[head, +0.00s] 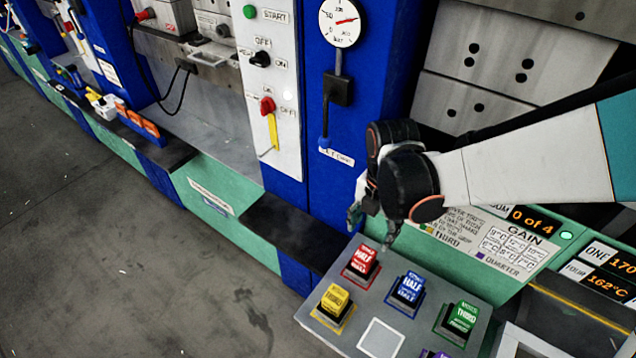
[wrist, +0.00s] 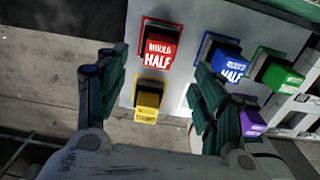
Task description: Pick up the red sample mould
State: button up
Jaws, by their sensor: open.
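The red sample mould (head: 362,260), marked HALF, sits upright in its red-edged place at the back left of a grey panel (head: 457,287). In the wrist view the red mould (wrist: 158,50) lies ahead of and between the fingers, above the yellow mould in the picture. My gripper (head: 372,227) is open and empty, above and just behind the red mould in the head view. In the wrist view its two fingers (wrist: 160,80) are spread apart. No contact with any mould shows.
A yellow mould (head: 334,301), blue mould (head: 408,290), green mould (head: 461,318) and partly cut-off purple mould (head: 435,354) share the panel. A white-outlined square (head: 381,338) is empty. A blue press column (head: 350,110) stands behind my gripper. Floor (head: 120,260) is clear at left.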

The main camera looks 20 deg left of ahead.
aim_at(365, 253)
jog(key=f+b, duration=0.1)
jog(key=f, duration=0.1)
jog(key=s+f+b, duration=0.1)
jog(key=f+b, duration=0.1)
jog(key=f, duration=0.1)
jog(key=f+b, duration=0.2)
jog(key=shift+s+a+f, duration=0.15)
jog(key=shift+s+a, duration=0.15)
jog(key=f+b, duration=0.2)
jog(key=f, duration=0.1)
jog(key=f+b, duration=0.1)
jog(key=f, duration=0.1)
jog(key=shift+w+d+f, duration=0.1)
jog(key=shift+w, duration=0.25)
jog(key=shift+c, duration=0.6)
grip_shut()
